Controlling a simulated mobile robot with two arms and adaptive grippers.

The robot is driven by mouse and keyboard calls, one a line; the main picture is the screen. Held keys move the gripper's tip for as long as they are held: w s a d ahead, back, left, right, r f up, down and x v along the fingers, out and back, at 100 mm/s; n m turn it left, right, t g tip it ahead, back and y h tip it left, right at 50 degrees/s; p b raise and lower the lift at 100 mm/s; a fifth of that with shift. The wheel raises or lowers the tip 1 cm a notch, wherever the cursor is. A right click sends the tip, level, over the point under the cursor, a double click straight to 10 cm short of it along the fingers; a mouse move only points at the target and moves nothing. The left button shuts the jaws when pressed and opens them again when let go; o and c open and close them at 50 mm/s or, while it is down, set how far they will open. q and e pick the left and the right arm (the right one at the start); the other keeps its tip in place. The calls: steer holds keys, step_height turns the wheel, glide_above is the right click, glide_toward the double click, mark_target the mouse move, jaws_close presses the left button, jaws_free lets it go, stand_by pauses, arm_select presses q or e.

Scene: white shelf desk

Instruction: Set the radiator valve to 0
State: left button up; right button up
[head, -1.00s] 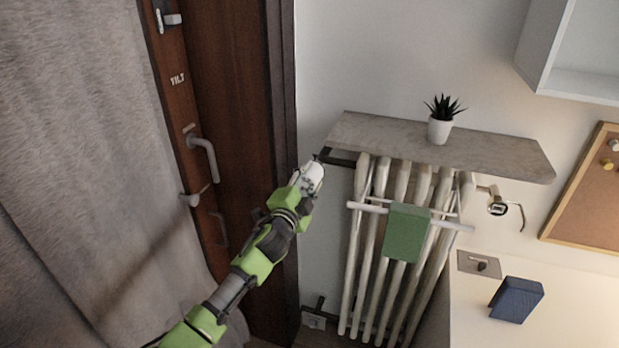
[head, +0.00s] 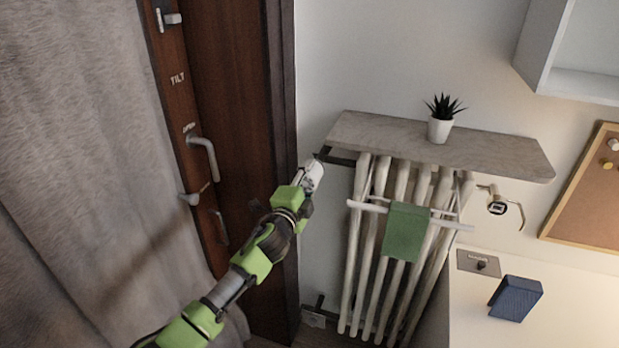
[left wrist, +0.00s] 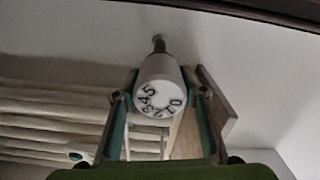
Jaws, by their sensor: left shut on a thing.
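The white radiator valve (left wrist: 158,85) shows in the left wrist view, its numbered end face toward the camera. Digits from 0 to 5 ring the face, with the 0 at its right side; I cannot make out a pointer mark. My left gripper (left wrist: 160,100) is shut on the valve knob, one finger on each side. In the head view my left gripper (head: 311,178) is at the upper left corner of the white radiator (head: 377,240) and hides most of the valve. My right gripper is not in view.
A stone shelf (head: 400,140) with a potted plant (head: 440,118) sits just above the radiator. A green towel (head: 405,232) hangs on a rail across its front. A dark wooden door (head: 235,120) with handles and a grey curtain (head: 80,170) stand at the left.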

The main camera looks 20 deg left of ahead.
arm_select(q)
steer(key=o, duration=1.1)
steer(key=shift+s, duration=0.1)
steer(key=s, duration=1.1)
steer(key=shift+s+a, duration=0.2)
steer(key=shift+s, duration=0.2)
